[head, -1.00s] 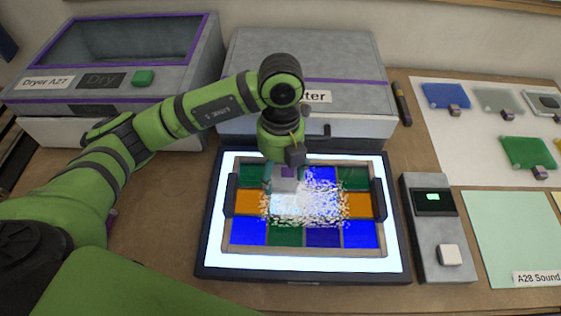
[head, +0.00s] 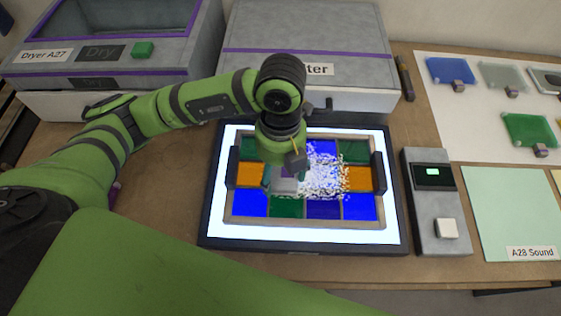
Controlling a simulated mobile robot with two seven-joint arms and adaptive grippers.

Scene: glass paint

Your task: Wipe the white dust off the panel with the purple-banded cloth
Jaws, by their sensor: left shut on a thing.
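The panel (head: 283,208) is a framed grid of blue, green and orange glass squares, lying on a bright white light board (head: 300,235). White dust (head: 322,175) covers its middle and right-middle, right of my left gripper. My left gripper (head: 286,172) is over the left-middle of the panel, pointing down. It is shut on the cloth (head: 285,186), a pale grey block-like pad with a purple band, low at the panel's surface. Whether it touches the glass is hard to tell. The arm hides part of the panel's upper left. My right gripper is not in view.
A grey device with a green light (head: 433,172) and white button stands right of the board. The dryer (head: 100,60) and a grey box with a purple stripe (head: 305,50) stand behind. Coloured glass samples (head: 528,130) lie at right. Dark handles (head: 378,172) stand at the panel's sides.

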